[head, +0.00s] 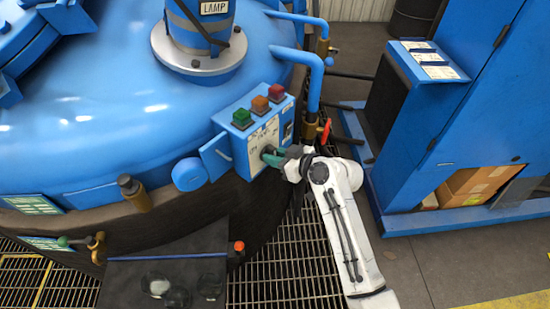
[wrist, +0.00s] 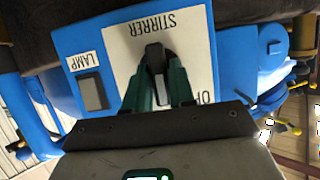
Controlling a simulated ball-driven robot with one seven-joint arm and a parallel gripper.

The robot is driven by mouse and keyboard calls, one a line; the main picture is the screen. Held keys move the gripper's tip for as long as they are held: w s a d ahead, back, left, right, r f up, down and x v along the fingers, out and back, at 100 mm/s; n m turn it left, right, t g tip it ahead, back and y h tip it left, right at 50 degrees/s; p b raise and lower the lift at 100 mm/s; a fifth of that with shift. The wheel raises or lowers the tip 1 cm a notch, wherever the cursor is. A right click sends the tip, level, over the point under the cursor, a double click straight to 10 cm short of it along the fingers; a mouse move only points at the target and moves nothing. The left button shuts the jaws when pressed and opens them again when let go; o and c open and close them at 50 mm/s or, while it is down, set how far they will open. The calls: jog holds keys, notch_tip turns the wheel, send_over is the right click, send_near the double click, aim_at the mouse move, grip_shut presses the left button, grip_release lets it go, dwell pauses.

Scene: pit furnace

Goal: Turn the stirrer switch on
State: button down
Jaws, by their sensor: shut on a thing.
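The stirrer switch (wrist: 155,60) is a dark knob on a white plate lettered STIRRER, which appears upside down in the wrist view. The plate is on the blue control box (head: 240,135) on the side of the big blue vessel. My gripper (wrist: 158,85) has its green fingers on either side of the knob and is shut on it. In the head view my gripper (head: 270,156) meets the front of the box, and the knob is hidden there. Part of the lettering at the plate's lower right is covered by a finger.
A LAMP rocker switch (wrist: 92,92) is beside the stirrer plate. Green, orange and red buttons (head: 260,104) top the box, and its small blue door (head: 216,155) stands open at the left. Blue pipes (head: 313,85) and a blue cabinet (head: 480,110) are to the right. Grating (head: 285,260) lies below.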

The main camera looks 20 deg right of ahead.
jog(key=shift+w+d+f+m+g+y+b, duration=0.15)
jog(key=shift+m+g+y+b, duration=0.25)
jog(key=shift+m+y, duration=0.8)
jog(key=shift+d+m+g+y+b, duration=0.2)
jog(key=shift+m+y+b, duration=0.45)
jog(key=shift+m, duration=1.05)
jog(key=shift+y, duration=0.25)
jog(key=c, duration=1)
grip_release()
jog(key=shift+c, duration=0.2)
jog(key=b+v, duration=0.1)
jog(key=v, duration=0.9)
jog(key=shift+s+d, duration=0.2)
jog(key=shift+s, duration=0.1)
